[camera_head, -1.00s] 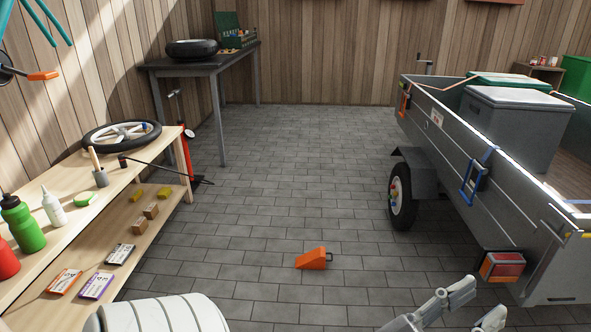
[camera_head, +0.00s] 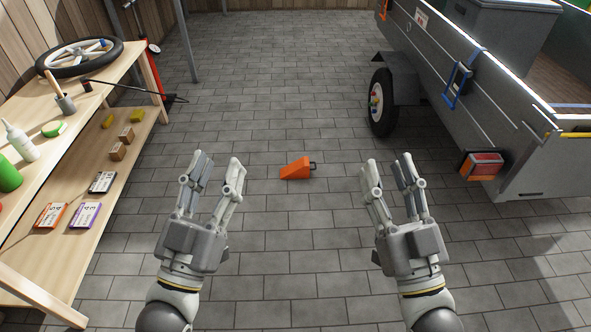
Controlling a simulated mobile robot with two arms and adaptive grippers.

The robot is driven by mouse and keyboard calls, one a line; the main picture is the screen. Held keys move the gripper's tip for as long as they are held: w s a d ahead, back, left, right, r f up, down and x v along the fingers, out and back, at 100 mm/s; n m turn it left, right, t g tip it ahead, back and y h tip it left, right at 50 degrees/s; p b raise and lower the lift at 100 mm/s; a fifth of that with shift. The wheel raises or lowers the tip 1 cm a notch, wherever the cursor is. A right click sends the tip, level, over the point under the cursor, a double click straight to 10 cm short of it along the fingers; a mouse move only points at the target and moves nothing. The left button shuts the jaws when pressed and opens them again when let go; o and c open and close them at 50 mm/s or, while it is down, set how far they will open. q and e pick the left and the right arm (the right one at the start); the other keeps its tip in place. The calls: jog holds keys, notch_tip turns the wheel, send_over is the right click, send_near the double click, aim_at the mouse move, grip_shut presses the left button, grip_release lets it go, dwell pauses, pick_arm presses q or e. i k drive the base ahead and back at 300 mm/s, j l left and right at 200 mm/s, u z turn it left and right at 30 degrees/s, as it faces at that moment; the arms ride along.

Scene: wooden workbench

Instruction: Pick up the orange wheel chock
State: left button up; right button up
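The orange wheel chock (camera_head: 296,168) lies on the grey paved floor, ahead of and between my two grippers. It is a wedge with a small dark handle at its right end. My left gripper (camera_head: 219,168) is open and empty, to the left of the chock and apart from it. My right gripper (camera_head: 388,170) is open and empty, to the right of the chock and apart from it. Nothing hides the chock.
A wooden shelf bench (camera_head: 138,150) with bottles, boxes and a spoked wheel (camera_head: 75,57) stands at the left. A grey trailer (camera_head: 480,75) with a tyre (camera_head: 381,103) and red tail light (camera_head: 484,165) stands at the right. The floor around the chock is clear.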

aim_at(300, 169)
jog(key=i+j+z, duration=0.35)
jog(key=i, duration=0.4)
jog(key=i+j+z, duration=0.35)
jog(key=i+j, duration=0.3)
jog(key=i, duration=0.1)
